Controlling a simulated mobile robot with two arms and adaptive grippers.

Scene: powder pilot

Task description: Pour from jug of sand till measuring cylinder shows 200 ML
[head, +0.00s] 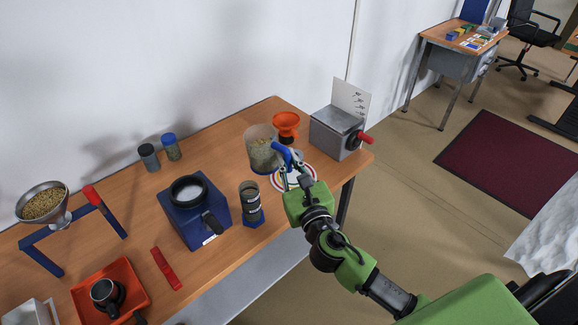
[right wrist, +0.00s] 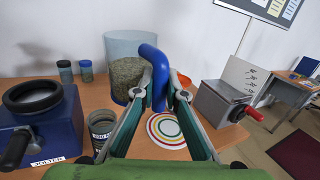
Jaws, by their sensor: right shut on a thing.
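The jug of sand (head: 260,150) is a clear, wide vessel with a blue handle, partly filled with grey-brown sand. It is upright at the back right of the wooden table; I cannot tell whether its base touches the table. My right gripper (head: 288,160) is shut on the jug's blue handle (right wrist: 154,72), as the right wrist view shows. The measuring cylinder (head: 249,201) stands upright on a blue base near the front edge, left of my right gripper. Its label shows in the right wrist view (right wrist: 102,130), partly hidden by a finger. My left gripper is not in view.
A ringed round mat (right wrist: 167,131) lies under my right gripper. An orange funnel (head: 286,122) and a grey box with a red handle (head: 337,132) stand to the right. A blue jolter machine (head: 194,218) is left of the cylinder. Two small jars (head: 171,150) stand behind.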

